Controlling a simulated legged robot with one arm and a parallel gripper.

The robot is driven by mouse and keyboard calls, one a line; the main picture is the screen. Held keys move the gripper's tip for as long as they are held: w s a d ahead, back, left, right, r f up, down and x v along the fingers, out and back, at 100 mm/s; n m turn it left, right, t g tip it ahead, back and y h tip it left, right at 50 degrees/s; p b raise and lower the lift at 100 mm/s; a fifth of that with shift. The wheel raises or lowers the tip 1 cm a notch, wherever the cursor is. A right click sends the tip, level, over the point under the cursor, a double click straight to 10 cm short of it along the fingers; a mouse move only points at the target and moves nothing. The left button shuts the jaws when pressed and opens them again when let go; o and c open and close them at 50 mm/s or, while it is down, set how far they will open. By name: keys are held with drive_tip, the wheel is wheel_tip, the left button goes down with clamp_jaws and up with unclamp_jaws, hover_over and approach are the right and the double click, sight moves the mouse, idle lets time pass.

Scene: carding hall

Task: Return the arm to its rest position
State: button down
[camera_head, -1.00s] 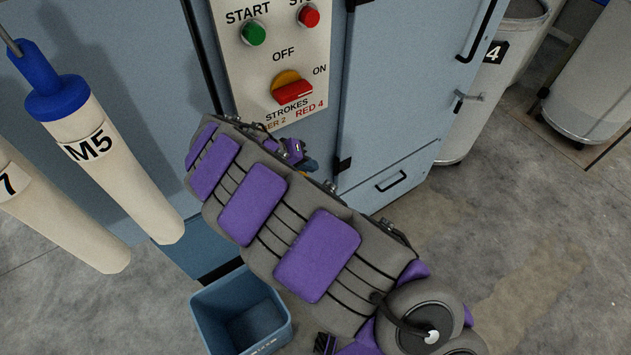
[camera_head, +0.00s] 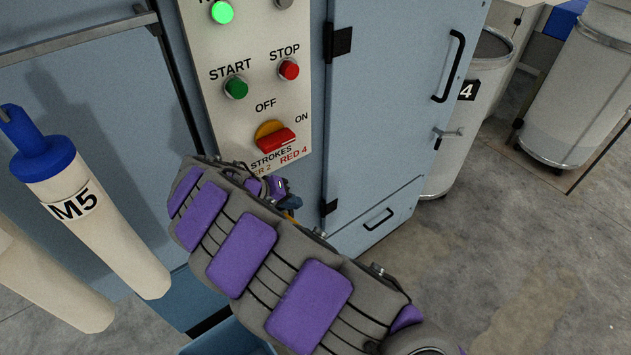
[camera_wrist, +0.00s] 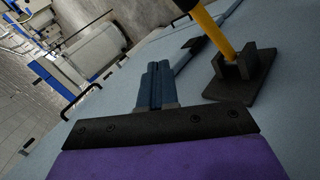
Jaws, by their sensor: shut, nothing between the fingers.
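My arm, grey with purple pads, reaches from the lower right of the head view up toward the blue machine's control panel (camera_head: 240,60). My gripper (camera_head: 292,203) is mostly hidden behind the forearm there; only a bit of it shows below the panel's lower right corner. In the wrist view its two blue fingers (camera_wrist: 157,82) lie together, shut and empty. They point along a blue-grey surface; I cannot tell the gap to it.
A yellow bar on a black bracket (camera_wrist: 240,75) stands close right of the fingers. The panel carries a red rotary switch (camera_head: 276,141) and buttons. A roll marked M5 (camera_head: 100,225) hangs left. A blue bin (camera_head: 222,338) is below; drums stand at right.

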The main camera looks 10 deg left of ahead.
drive_tip(key=shift+d, duration=0.1)
drive_tip(key=s+d+r+m+g, duration=0.15)
drive_tip(key=d+r, duration=0.35)
drive_tip(key=d, duration=0.5)
drive_tip(key=d+r+m+g, duration=0.2)
drive_tip(key=d+r, duration=0.3)
drive_tip(key=d, duration=0.5)
drive_tip(key=s+d+r+m+g+y, duration=0.1)
drive_tip(key=s+d+r+m+g, duration=0.15)
drive_tip(key=s+d, duration=0.8)
drive_tip(key=s+d+f+n+g+y, duration=0.1)
drive_tip(key=s+y, duration=0.4)
drive_tip(key=s, duration=1.6)
drive_tip(key=shift+d+f+g+y, duration=0.15)
drive_tip(key=shift+f+g+y, duration=0.2)
drive_tip(key=shift+g+y, duration=0.05)
